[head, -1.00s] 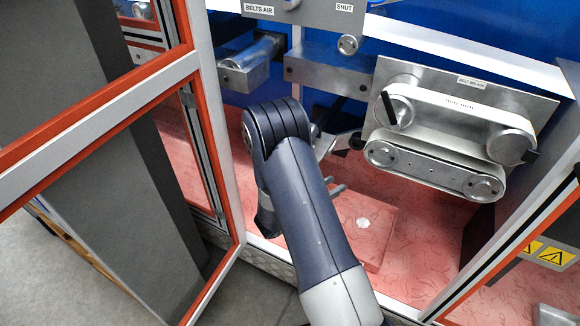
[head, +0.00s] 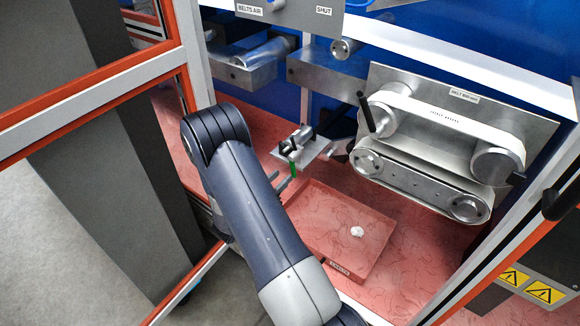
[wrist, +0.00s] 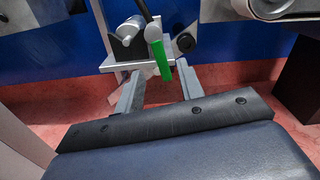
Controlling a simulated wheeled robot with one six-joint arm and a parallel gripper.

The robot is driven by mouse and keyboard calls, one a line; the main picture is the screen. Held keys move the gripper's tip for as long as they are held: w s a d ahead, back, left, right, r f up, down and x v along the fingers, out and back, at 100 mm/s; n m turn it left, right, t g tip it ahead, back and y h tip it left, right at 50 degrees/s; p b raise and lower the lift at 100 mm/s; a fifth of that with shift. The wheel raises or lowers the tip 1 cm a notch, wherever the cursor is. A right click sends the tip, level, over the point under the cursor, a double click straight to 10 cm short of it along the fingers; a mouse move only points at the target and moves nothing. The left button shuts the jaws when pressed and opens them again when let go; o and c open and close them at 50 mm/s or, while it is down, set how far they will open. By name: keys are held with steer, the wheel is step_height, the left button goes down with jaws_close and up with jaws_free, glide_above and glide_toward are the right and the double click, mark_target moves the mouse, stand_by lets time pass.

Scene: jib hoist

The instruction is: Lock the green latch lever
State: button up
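The green latch lever (head: 294,164) hangs below a metal latch fitting (head: 303,141) inside the cabinet, mostly visible just beyond my gripper. In the wrist view the green lever (wrist: 160,62) has a dark upper arm and slants down slightly to the right. My gripper (head: 281,179) points toward it, fingers apart. In the wrist view the two fingers of my gripper (wrist: 158,76) frame the lower end of the lever, with nothing clamped between them. I cannot tell whether the lever tip is level with the fingertips or beyond them.
A red tray (head: 327,258) with a small white lump (head: 357,231) lies right of my arm. A belt unit (head: 425,170) with a black handle (head: 366,114) is at the right. The orange-edged door frame (head: 95,92) stands at the left. The red floor around the tray is clear.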

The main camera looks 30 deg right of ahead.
mark_target(292, 168)
steer(key=x, duration=0.7)
steer(key=shift+c, duration=0.5)
jaws_close()
